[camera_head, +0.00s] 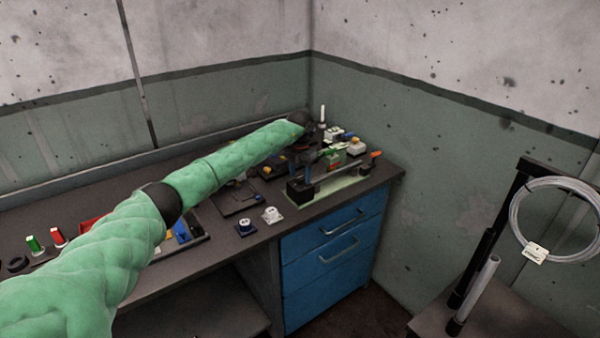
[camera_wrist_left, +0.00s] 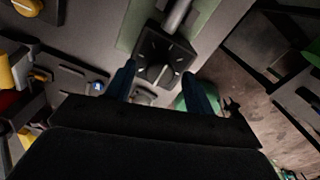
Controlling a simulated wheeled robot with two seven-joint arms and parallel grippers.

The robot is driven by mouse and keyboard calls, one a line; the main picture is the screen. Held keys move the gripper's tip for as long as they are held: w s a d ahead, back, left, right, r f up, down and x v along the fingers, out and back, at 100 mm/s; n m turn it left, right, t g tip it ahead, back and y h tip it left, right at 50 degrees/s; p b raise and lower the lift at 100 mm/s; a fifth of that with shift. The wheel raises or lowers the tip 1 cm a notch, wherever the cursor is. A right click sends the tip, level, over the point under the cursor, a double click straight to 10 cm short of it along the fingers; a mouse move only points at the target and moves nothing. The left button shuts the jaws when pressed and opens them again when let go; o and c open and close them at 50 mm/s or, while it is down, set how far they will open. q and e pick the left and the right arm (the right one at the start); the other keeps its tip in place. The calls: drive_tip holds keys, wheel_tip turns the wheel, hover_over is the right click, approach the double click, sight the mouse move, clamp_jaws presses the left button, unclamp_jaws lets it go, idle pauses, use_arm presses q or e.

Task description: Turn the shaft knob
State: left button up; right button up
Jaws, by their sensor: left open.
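A black square block (camera_wrist_left: 155,52) with a pale pointer knob (camera_wrist_left: 167,75) on its face shows in the left wrist view, with a grey shaft (camera_wrist_left: 178,14) running out from it. In the head view the black block (camera_head: 299,191) sits on a green plate (camera_head: 345,184) at the right end of the bench. My left gripper (camera_wrist_left: 158,72) is open, its two blue fingers on either side of the knob with gaps visible. I cannot tell how far above it they are. In the head view my left gripper (camera_head: 308,163) is small and dark over the block. My right gripper is out of view.
The dark bench (camera_head: 225,220) runs along the wall above blue drawers (camera_head: 335,255). Small devices crowd the back right. A coiled hose (camera_head: 514,222) hangs at far right.

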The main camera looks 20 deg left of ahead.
use_arm(q)
drive_tip(key=shift+f, duration=0.2)
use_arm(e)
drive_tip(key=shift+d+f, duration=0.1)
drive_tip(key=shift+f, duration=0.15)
use_arm(q)
drive_tip(key=c, duration=1)
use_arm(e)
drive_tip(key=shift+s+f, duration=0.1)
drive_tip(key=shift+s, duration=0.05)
use_arm(q)
drive_tip(key=shift+o, duration=0.2)
drive_tip(key=n+b, duration=0.5)
drive_tip(key=n, duration=0.2)
drive_tip(key=shift+n, duration=0.8)
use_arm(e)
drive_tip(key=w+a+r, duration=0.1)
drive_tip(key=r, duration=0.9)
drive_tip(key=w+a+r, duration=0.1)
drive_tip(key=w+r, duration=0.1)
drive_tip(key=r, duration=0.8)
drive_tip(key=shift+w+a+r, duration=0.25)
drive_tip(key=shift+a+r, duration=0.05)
use_arm(q)
drive_tip(key=o, duration=1)
drive_tip(key=shift+c, duration=0.2)
